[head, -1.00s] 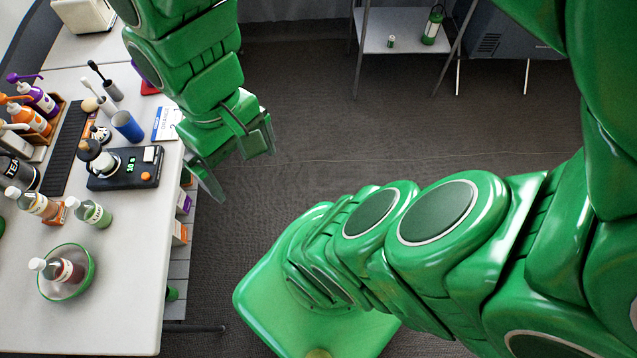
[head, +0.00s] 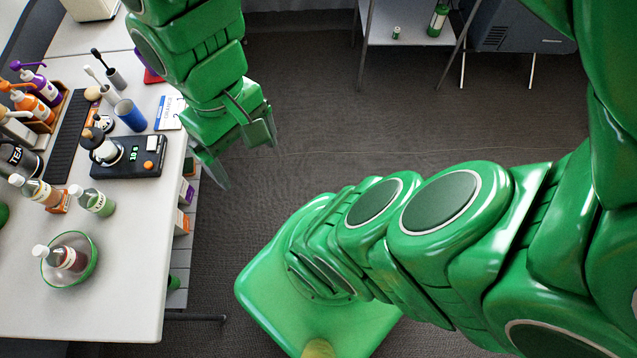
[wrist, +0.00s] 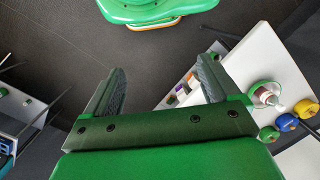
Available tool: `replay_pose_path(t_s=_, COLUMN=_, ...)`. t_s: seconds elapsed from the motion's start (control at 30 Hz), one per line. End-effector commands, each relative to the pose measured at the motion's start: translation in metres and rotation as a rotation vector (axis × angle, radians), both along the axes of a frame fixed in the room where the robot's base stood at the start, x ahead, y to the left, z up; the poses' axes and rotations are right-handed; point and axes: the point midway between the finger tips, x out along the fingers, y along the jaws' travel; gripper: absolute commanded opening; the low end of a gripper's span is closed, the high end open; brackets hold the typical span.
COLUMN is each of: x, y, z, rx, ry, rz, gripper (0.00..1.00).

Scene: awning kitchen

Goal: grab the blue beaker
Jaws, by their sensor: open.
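The blue beaker (head: 130,115) stands upright on the white table in the head view, near the table's right edge, behind the black scale. My gripper (head: 248,155) hangs to the right of the table, beyond its edge, with a clear gap between it and the beaker. The beaker cannot be made out in the wrist view.
The black scale (head: 128,157) stands in front of the beaker, and a blue-and-white card (head: 168,112) lies to its right. Bottles crowd the left, and a bowl with a bottle (head: 93,262) sits nearer. The floor is clear.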

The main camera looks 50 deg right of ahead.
Motion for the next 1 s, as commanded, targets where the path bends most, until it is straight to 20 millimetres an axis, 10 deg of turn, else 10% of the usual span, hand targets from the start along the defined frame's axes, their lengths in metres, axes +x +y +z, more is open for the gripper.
replay_pose_path(t_s=0.53, x=0.002, y=-0.021, z=0.049, rx=-0.067, ry=0.003, rz=-0.054, gripper=0.89)
replay_pose_path(t_s=1.0, x=0.055, y=0.035, z=0.045, rx=0.132, ry=-0.018, rz=-0.245, gripper=0.89)
